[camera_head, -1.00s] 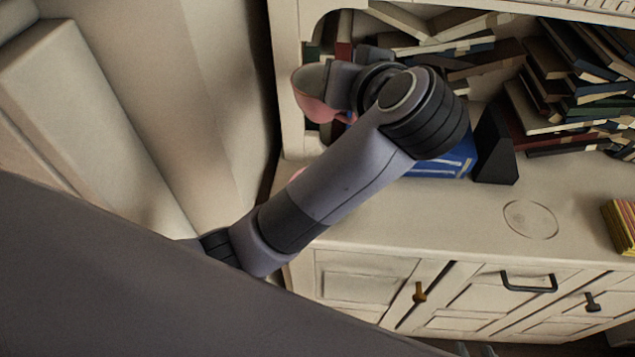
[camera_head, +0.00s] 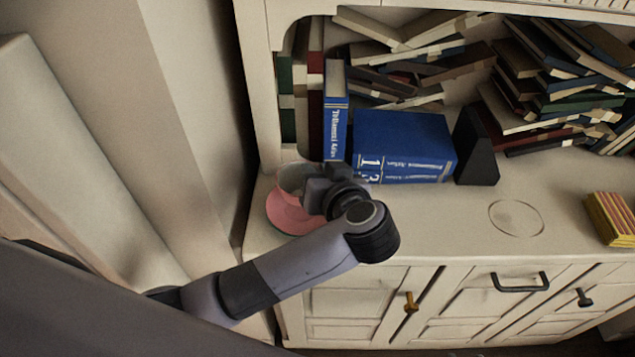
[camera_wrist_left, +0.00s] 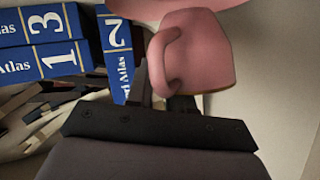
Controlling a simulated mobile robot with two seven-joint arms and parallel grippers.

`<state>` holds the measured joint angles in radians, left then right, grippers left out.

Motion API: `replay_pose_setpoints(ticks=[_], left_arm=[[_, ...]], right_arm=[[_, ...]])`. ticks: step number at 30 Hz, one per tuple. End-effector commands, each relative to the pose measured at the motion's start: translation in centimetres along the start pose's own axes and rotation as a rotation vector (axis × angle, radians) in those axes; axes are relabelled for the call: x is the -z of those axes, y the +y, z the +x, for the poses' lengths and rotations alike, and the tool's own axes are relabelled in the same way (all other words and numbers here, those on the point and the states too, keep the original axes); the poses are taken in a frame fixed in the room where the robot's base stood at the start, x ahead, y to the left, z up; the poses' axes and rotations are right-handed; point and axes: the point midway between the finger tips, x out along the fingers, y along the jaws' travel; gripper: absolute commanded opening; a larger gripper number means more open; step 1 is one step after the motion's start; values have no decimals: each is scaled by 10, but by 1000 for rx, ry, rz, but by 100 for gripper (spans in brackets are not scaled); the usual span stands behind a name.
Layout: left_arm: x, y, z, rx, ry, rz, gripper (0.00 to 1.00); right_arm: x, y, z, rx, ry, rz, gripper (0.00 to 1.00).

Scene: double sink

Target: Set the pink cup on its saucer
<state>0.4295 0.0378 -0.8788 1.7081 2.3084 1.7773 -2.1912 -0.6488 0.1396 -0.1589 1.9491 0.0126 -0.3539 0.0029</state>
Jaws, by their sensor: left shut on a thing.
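The pink cup (camera_head: 291,179) is held by my left gripper (camera_head: 312,192) near the left end of the cabinet top. The left wrist view also shows the cup (camera_wrist_left: 212,52), with the fingers of my left gripper (camera_wrist_left: 165,97) shut at its handle. The pink saucer (camera_head: 285,216) lies on the cabinet top, partly hidden by the cup and my gripper. The saucer (camera_wrist_left: 150,8) also shows at the top edge of the left wrist view, by the cup's base. The cup is over the saucer; I cannot tell if they touch. My right gripper is out of view.
A striped yellow-red stack (camera_head: 612,218) lies far right. The cabinet top (camera_head: 440,215) between is clear except for a flat ring mark (camera_head: 516,218).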

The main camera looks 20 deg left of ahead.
Motion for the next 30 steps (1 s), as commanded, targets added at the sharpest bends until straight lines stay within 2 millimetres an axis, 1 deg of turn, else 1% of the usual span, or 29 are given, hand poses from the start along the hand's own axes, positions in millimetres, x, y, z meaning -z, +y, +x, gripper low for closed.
replay_pose_setpoints(ticks=[1,4,14,20,21,22,23,30], left_arm=[[-8,2,4,2,0,3,0],[-17,6,8,0,2,2,0],[-18,6,8,-1,1,-1,0],[-24,8,11,0,0,0,0],[-24,8,11,0,0,-1,34],[-24,8,11,0,0,-1,44],[-24,8,11,0,1,-1,47],[-23,8,11,0,1,-1,47]], right_arm=[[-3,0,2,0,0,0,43],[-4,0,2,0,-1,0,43],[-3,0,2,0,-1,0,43],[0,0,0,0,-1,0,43],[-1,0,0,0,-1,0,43],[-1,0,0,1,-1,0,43],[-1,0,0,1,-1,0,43],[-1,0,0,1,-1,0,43]])
